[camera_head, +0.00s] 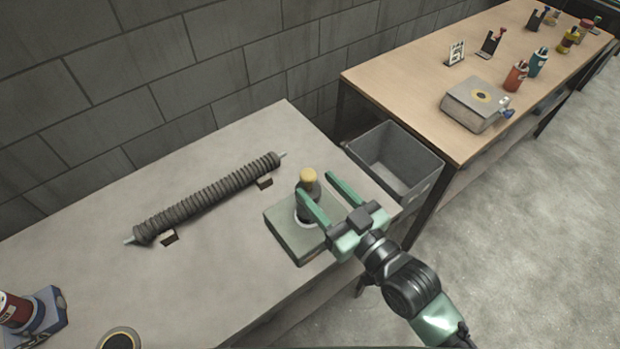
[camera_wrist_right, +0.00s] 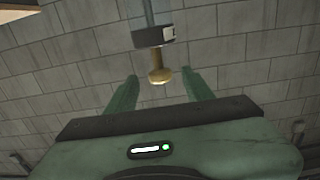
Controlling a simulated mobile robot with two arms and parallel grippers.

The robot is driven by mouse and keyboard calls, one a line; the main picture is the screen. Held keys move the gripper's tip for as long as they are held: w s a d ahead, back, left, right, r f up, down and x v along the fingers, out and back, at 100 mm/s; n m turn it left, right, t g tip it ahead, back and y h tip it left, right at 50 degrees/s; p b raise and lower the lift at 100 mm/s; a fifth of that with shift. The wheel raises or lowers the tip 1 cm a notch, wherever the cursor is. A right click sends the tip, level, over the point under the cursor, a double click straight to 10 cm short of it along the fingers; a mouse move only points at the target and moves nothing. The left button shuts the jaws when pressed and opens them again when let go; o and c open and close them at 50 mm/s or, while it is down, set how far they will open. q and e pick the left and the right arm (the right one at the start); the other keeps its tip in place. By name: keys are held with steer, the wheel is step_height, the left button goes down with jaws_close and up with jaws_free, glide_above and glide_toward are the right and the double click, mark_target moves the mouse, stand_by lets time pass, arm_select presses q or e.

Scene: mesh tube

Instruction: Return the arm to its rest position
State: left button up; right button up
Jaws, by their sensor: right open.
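My right gripper (camera_head: 327,197) is open in the head view, with its two green fingers apart. It hovers at the grey-green box (camera_head: 291,235) on the grey table. A dark cylinder with a yellow-tan knob (camera_head: 308,176) stands on that box, beside the left finger. In the right wrist view my green fingers (camera_wrist_right: 153,95) are spread. A brass-coloured knob (camera_wrist_right: 159,75) under a dark collar shows beyond them, and nothing is gripped. My left gripper is not in view.
A ribbed mesh tube (camera_head: 208,198) lies on small supports on the grey table (camera_head: 215,285). A grey bin (camera_head: 398,160) stands between this table and a wooden table (camera_head: 400,80) with several tools. A blue holder (camera_head: 38,318) is at lower left. Open floor lies right.

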steer(key=shift+s+d, duration=0.2)
steer(key=shift+s, duration=0.05)
stand_by(0.4)
